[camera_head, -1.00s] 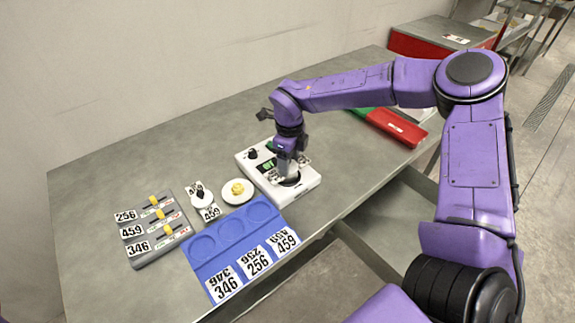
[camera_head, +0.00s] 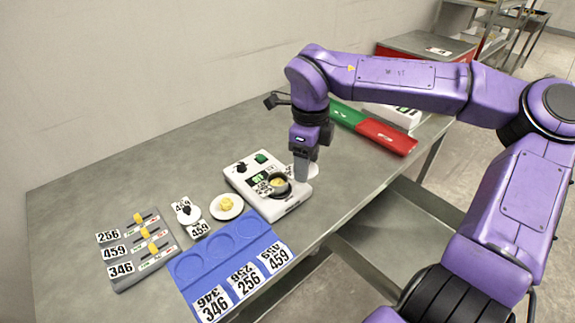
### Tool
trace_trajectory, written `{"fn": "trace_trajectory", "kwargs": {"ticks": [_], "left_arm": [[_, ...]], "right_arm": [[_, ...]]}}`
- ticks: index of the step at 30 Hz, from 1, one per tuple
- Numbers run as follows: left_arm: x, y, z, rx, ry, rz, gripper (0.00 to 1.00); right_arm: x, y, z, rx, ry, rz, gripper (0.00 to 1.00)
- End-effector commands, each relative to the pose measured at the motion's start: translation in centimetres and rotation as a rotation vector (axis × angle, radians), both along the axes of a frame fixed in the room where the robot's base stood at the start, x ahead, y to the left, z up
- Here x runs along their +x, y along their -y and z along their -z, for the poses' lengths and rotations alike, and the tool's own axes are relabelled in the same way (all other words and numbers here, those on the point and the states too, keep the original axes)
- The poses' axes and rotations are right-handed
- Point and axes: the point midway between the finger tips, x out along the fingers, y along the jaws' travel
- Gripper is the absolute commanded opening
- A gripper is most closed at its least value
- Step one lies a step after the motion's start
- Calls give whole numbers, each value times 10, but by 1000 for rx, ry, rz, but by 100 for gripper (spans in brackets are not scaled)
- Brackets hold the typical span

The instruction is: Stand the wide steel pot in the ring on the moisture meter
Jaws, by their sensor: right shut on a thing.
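The wide steel pot (camera_head: 278,184) is a dark round dish with yellow stuff inside, over the front part of the white moisture meter (camera_head: 291,206). It looks upright. The ring is hidden under or around it, so I cannot tell whether the pot is seated in it or just above. My right gripper (camera_head: 301,178) points down at the pot's right side and is shut on its wall; the fingertips are partly hard to make out. A numbered tag shows at the pot's left. My left gripper is out of view.
A white dish (camera_head: 227,206) with yellow stuff and a black-knobbed white piece (camera_head: 187,213) stand left of the meter. A blue tray (camera_head: 187,268) with empty round recesses lies in front. A grey slider board (camera_head: 128,281) is further left. Green-red strips (camera_head: 385,137) lie behind right.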

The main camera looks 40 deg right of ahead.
Motion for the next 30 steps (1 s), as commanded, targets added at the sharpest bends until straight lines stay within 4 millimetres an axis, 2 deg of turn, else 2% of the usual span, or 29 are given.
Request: {"fn": "trace_trajectory", "kwargs": {"ticks": [3,8,11,13,15,17,21,24,27,30], "left_arm": [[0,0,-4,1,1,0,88],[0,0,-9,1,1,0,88],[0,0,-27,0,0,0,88],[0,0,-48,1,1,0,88],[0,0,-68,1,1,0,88],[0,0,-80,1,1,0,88],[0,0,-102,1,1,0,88],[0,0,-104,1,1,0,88],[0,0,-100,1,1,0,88],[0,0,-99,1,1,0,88]], "right_arm": [[-21,-1,-10,9,1,-3,33],[-34,0,-15,6,-2,-2,33],[-40,0,-13,7,-3,-5,33],[-39,2,-10,5,-7,5,33],[-27,5,-3,0,-10,17,33],[-13,6,7,-4,-11,35,33],[29,3,31,-10,-8,96,33],[64,-1,43,-8,0,155,33],[90,-1,41,-3,4,209,33],[102,-2,41,-2,4,240,33]]}}
